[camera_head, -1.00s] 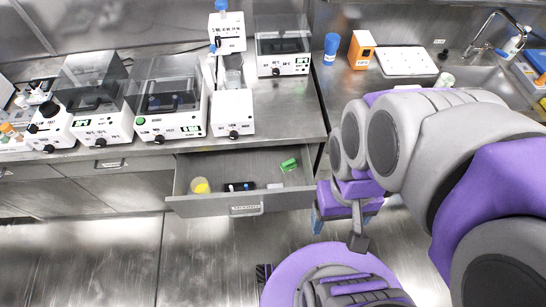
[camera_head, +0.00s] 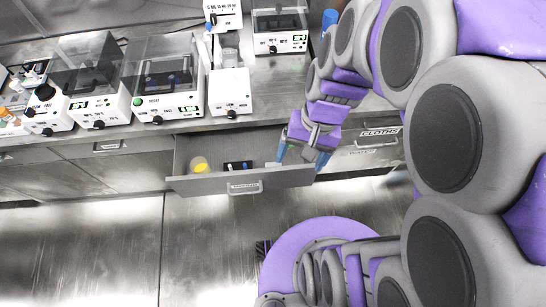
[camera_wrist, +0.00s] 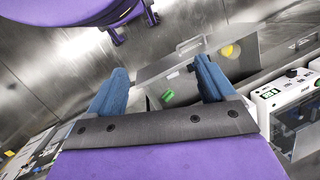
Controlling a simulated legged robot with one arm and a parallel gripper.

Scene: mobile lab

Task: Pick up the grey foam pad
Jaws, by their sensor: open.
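The open drawer (camera_head: 180,160) holds a small pale piece (camera_head: 272,164) at its right part. It is too small to tell whether it is the grey foam pad, and I can make out no other pad. My gripper (camera_head: 301,158) is over the drawer's right end, its blue fingers apart and empty. In the wrist view my gripper (camera_wrist: 163,72) is open above the drawer (camera_wrist: 160,68), with a green item (camera_wrist: 167,96) seen between the fingers. The right finger hides part of the drawer there.
A yellow item (camera_head: 200,164) and a dark item with blue on it (camera_head: 238,166) lie in the drawer. Instruments, including a white box with a clear lid (camera_head: 165,85), line the bench above. A closed drawer (camera_head: 362,152) is to the right.

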